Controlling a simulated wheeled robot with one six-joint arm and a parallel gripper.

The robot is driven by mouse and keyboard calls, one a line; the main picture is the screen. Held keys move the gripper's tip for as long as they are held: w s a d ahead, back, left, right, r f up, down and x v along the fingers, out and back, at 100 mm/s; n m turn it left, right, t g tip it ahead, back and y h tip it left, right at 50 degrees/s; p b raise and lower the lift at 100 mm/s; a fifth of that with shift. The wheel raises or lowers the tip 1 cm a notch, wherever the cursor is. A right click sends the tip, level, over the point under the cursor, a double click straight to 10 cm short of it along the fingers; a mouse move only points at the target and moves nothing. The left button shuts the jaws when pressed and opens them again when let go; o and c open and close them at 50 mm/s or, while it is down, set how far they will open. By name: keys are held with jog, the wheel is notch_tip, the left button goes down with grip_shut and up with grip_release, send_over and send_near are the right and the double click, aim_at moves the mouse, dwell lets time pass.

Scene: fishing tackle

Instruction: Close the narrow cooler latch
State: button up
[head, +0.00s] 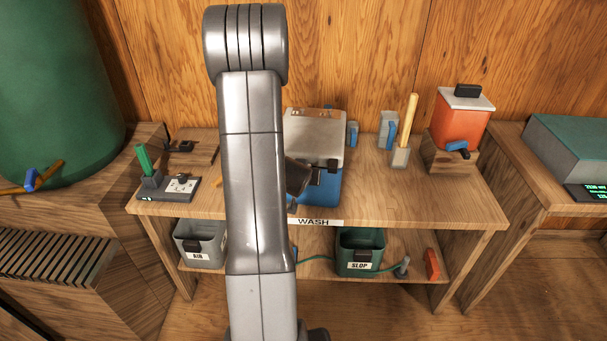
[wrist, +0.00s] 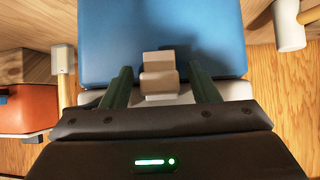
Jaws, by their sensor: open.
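The cooler has a blue body (head: 322,190) and a pale grey lid (head: 314,135). It stands on the wooden bench behind my arm and its lid looks down. In the wrist view, the blue body (wrist: 160,40) fills the top, with a pale strip of lid below it. The narrow beige latch (wrist: 160,78) stands against the cooler front. My gripper (wrist: 160,75) is open, with one dark green finger on each side of the latch and visible gaps between. Whether the latch is fastened is not clear. My arm hides part of the cooler's left side in the head view.
An orange drink dispenser (head: 462,122) stands right on the bench (head: 420,203), near a wooden-handled tool (head: 403,140). A small board with a green lever (head: 145,160) is at left. A grey bin (head: 190,243) and green SLOP bin (head: 359,250) sit on the lower shelf.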

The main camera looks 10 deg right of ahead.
jog(key=p+v, duration=0.2)
jog(key=v, duration=1.1)
jog(key=shift+s+r+p, duration=0.2)
jog(key=shift+s+p, duration=0.1)
jog(key=shift+s, duration=0.05)
jog(key=shift+a, duration=0.1)
jog(key=b+x, duration=0.3)
jog(key=x, duration=1.1)
jog(key=shift+f, duration=0.1)
jog(key=shift+r+p, duration=0.35)
